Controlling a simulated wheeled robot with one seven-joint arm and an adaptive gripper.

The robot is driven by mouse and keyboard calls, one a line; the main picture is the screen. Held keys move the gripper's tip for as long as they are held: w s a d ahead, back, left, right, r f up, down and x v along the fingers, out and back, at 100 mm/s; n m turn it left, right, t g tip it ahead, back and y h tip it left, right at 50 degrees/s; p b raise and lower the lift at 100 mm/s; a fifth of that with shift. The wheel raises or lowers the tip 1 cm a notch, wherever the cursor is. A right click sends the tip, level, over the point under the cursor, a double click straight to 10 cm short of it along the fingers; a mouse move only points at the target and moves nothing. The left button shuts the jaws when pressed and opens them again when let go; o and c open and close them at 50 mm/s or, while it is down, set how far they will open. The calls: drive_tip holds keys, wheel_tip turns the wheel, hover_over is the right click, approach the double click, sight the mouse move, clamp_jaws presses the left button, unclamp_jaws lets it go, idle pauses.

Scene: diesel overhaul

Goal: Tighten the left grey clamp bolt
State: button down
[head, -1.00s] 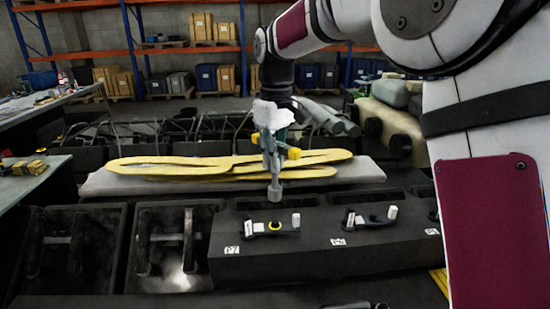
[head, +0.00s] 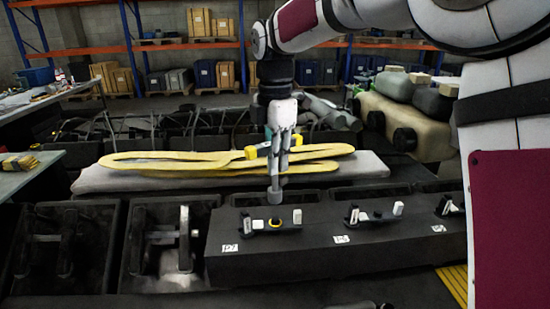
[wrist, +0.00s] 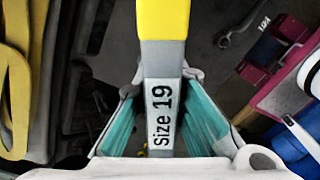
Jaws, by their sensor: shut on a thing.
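My gripper (head: 282,135) is shut on a grey and yellow tool (head: 258,150), which also shows between the teal finger pads in the wrist view (wrist: 160,100), marked "Size 19". A grey shaft with a wider socket end (head: 275,196) points straight down below my gripper. On the dark block with the leftmost label, a clamp has a pale left upright piece (head: 247,222), a yellow ring in the middle (head: 276,225) and a pale right piece (head: 297,216). The socket end hangs above this clamp, apart from it, near the ring. I cannot tell which piece is the grey bolt.
Similar clamps (head: 372,215) stand further right on the dark block (head: 330,250). Open dark bays (head: 165,245) lie to the left. A workbench (head: 30,165) stands at far left.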

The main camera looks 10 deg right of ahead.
sight(275, 189)
drive_tip(key=n, duration=0.3)
drive_tip(key=f+n, duration=0.1)
drive_tip(key=n, duration=0.2)
drive_tip(key=shift+n, duration=0.3)
drive_tip(key=n, duration=0.3)
drive_tip(key=n+p, duration=0.1)
drive_tip(key=n, duration=0.1)
drive_tip(key=shift+f, duration=0.25)
drive_tip(key=shift+s+f+n, duration=0.1)
drive_tip(key=shift+f+n, duration=0.15)
drive_tip(key=shift+n, duration=0.35)
drive_tip(key=shift+f, duration=1.45)
drive_tip(key=shift+f, duration=0.1)
